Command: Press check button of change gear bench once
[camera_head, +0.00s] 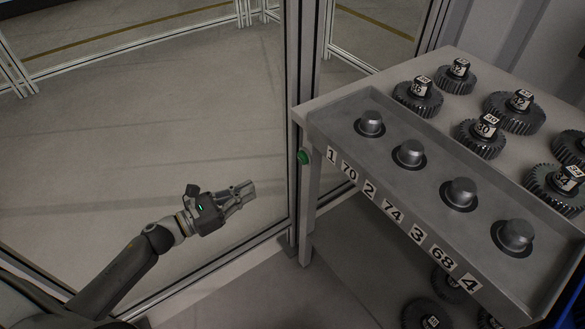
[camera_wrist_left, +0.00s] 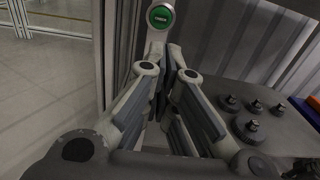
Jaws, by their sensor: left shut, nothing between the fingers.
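The change gear bench (camera_head: 318,122) stands at the right of the head view. Its green check button (camera_head: 304,157) is on the bench's left side, near the corner by label 1. In the left wrist view the round green button (camera_wrist_left: 161,16) faces me, just beyond the fingertips. My left gripper (camera_head: 250,190) is shut and empty, left of the button and apart from it in the head view. Its fingers (camera_wrist_left: 167,58) also show in the left wrist view. My right gripper is not in view.
Several dark gears (camera_head: 418,97) stand on the bench top, behind a row of grey knobs (camera_head: 409,152). More gears (camera_head: 426,312) lie on a lower shelf. A metal frame post (camera_head: 301,60) rises beside the bench's left corner. The floor (camera_head: 120,150) at left is clear.

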